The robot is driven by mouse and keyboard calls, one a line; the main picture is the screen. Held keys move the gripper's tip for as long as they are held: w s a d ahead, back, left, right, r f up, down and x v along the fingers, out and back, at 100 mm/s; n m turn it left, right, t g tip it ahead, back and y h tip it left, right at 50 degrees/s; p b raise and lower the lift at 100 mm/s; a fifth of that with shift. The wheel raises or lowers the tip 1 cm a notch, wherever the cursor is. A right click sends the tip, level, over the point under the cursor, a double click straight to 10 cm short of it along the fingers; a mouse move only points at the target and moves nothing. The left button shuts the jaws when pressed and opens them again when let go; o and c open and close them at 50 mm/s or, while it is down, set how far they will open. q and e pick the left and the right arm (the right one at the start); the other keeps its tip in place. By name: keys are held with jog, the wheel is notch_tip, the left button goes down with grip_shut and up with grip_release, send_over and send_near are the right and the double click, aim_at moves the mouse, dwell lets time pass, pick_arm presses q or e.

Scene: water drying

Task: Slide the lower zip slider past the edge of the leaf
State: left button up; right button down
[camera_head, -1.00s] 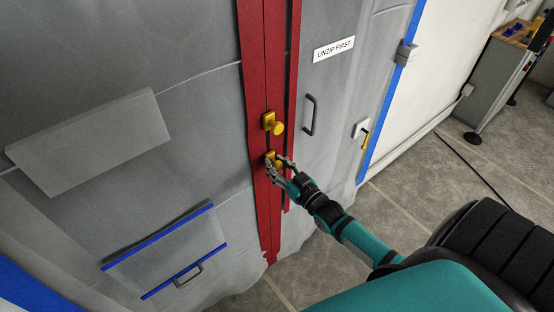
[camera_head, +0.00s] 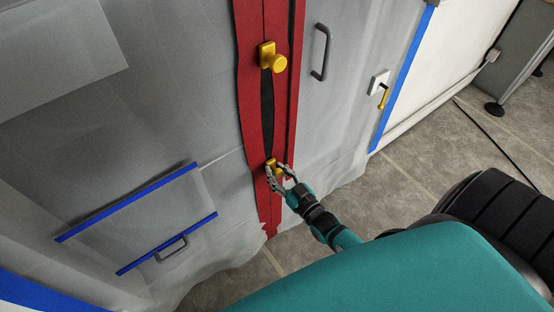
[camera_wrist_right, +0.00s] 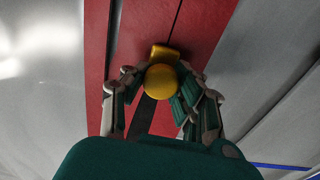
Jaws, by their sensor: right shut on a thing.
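The lower zip slider (camera_head: 271,166) is yellow, with a round knob, and sits low on the red zip band (camera_head: 253,110). My right gripper (camera_head: 280,173) is shut on its knob; the knob also shows between the fingers in the right wrist view (camera_wrist_right: 161,81). The upper yellow slider (camera_head: 272,57) is well above it, and a dark spindle-shaped gap (camera_head: 267,112) is open between the two. The grey panel with a dark handle (camera_head: 320,52), right of the band, looks like the leaf; its lower edge is hard to make out. My left gripper is not in view.
A clear pocket (camera_head: 140,225) with blue strips and a small handle is on the grey sheet at left. A white latch plate with a yellow lever (camera_head: 380,88) is at right. Tiled floor (camera_head: 430,150) lies below the sheet's ragged hem.

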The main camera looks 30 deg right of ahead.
jog(key=c, duration=1)
grip_release()
jog(key=shift+s, duration=0.15)
jog(key=s, duration=0.8)
jog(key=s+d, duration=0.1)
jog(key=s, duration=0.3)
